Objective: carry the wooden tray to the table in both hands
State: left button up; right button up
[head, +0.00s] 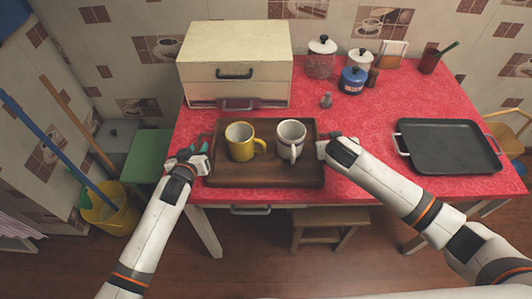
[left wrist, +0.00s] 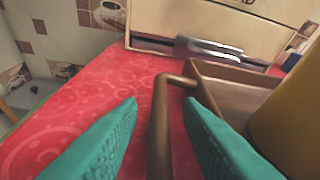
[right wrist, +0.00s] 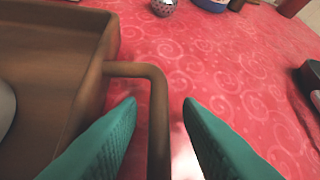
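The brown wooden tray (head: 265,178) lies on the red counter near its front edge. A yellow mug (head: 240,142) and a white mug (head: 291,140) stand upright on it. My left gripper (head: 196,162) is at the tray's left side. In the left wrist view the tray's left handle (left wrist: 162,125) runs between the open teal fingers, with gaps on both sides. My right gripper (head: 323,150) is at the tray's right side. In the right wrist view the right handle (right wrist: 158,120) lies between its open fingers, apart from both.
The red counter (head: 362,120) carries a cream bread box (head: 234,65) behind the tray, jars (head: 352,80) at the back and a black tray (head: 448,147) at the right. A stool (head: 330,220) stands below; a yellow bucket (head: 108,210) is at the left.

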pick_arm(q)
jog(key=v, duration=1.1)
jog(key=shift+s, duration=0.35)
jog(key=shift+r, duration=0.1)
pick_arm(e)
jog(key=v, duration=1.2)
